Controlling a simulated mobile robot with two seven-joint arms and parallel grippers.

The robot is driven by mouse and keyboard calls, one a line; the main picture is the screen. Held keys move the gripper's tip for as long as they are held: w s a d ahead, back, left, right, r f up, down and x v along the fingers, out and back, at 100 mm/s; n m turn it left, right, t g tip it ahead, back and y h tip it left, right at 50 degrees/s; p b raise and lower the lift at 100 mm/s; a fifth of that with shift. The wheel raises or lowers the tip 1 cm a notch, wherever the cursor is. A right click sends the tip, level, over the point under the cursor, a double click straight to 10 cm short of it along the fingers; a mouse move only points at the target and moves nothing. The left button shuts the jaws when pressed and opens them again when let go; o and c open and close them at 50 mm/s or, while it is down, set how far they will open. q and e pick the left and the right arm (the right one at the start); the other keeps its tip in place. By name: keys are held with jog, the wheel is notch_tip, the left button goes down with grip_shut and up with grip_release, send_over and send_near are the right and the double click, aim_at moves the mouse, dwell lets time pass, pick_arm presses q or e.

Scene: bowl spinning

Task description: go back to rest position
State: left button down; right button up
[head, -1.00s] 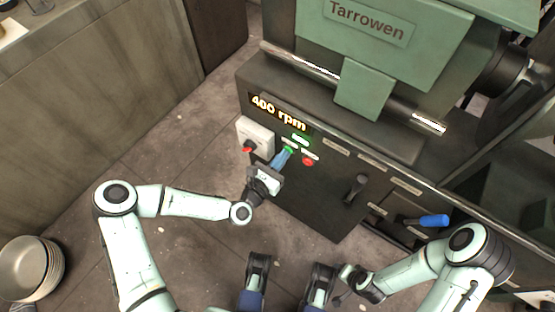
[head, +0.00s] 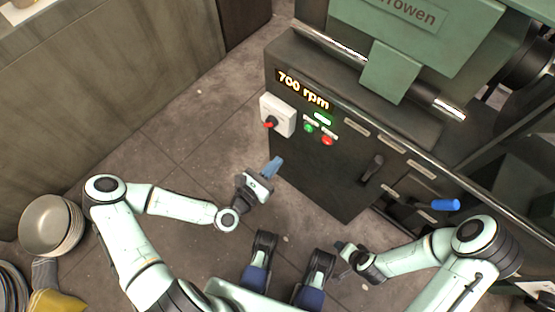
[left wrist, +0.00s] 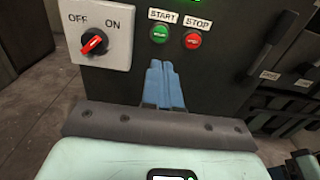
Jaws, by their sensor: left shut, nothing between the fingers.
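My left gripper (head: 275,163) is shut and empty, apart from the front of the green and black machine (head: 345,165). Its blue fingers also show closed together in the left wrist view (left wrist: 161,85), below the green START button (left wrist: 160,33) and red STOP button (left wrist: 193,40). The display (head: 303,89) reads 700 rpm. A white switch box (head: 278,115) with a red-tipped knob sits left of the buttons, labelled OFF and ON in the left wrist view. My right gripper (head: 343,250) is low at the right of the head view, small and dark; its jaws are unclear.
A stack of metal bowls (head: 50,228) stands at the far left, with more discs and a yellow cloth (head: 57,301) below it. A blue-handled lever (head: 445,204) sticks out of the machine at right. The floor between the left wall and machine is clear.

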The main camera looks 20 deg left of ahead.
dwell(0.8)
